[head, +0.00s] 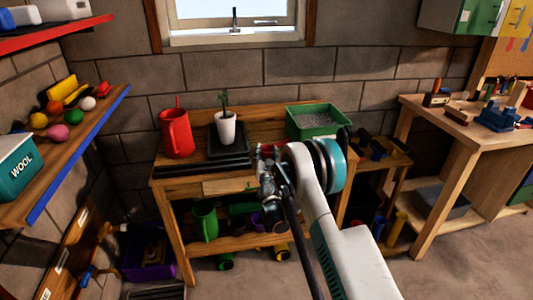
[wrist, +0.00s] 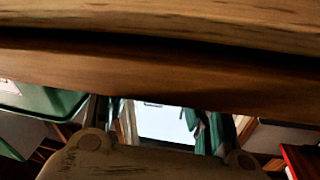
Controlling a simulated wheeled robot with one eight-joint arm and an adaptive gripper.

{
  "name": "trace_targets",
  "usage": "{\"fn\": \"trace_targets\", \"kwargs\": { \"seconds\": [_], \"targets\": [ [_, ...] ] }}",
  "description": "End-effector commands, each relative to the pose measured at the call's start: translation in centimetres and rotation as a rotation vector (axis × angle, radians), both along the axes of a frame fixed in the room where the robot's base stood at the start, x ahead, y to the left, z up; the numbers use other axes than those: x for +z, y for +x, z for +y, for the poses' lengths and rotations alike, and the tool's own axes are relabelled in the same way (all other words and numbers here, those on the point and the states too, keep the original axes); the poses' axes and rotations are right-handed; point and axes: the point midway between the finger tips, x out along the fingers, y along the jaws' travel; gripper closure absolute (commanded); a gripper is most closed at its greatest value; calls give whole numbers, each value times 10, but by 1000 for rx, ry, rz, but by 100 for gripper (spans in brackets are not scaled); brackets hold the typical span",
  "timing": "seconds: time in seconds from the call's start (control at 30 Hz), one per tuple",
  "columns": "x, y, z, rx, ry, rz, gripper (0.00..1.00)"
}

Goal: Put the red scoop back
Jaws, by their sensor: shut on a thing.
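A small patch of red (head: 268,148) shows on the wooden potting bench (head: 270,112), just behind my arm; it may be the red scoop, but most of it is hidden. My gripper (head: 266,188) is low at the bench's front edge, at the right end of a pale drawer front (head: 229,186). In the wrist view, a wooden board (wrist: 160,70) fills the space right before my gripper (wrist: 165,118) and hides the fingertips. My gripper is shut, apparently on the drawer; the grasped part itself is hidden.
On the bench stand a red watering can (head: 177,135), a potted seedling (head: 226,125), black trays (head: 203,163) and a green tray of grey grit (head: 317,121). A green watering can (head: 205,222) is on the lower shelf. A workbench (head: 455,130) stands right.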

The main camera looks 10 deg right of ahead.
Motion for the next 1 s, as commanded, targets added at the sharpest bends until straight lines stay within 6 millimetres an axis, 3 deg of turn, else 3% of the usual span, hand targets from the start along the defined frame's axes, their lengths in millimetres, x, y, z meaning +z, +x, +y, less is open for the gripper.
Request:
{"fn": "trace_targets", "kwargs": {
  "seconds": [1.0],
  "targets": [
    [-21, -1, 0, 5, 10, 2, 74]
  ]
}}
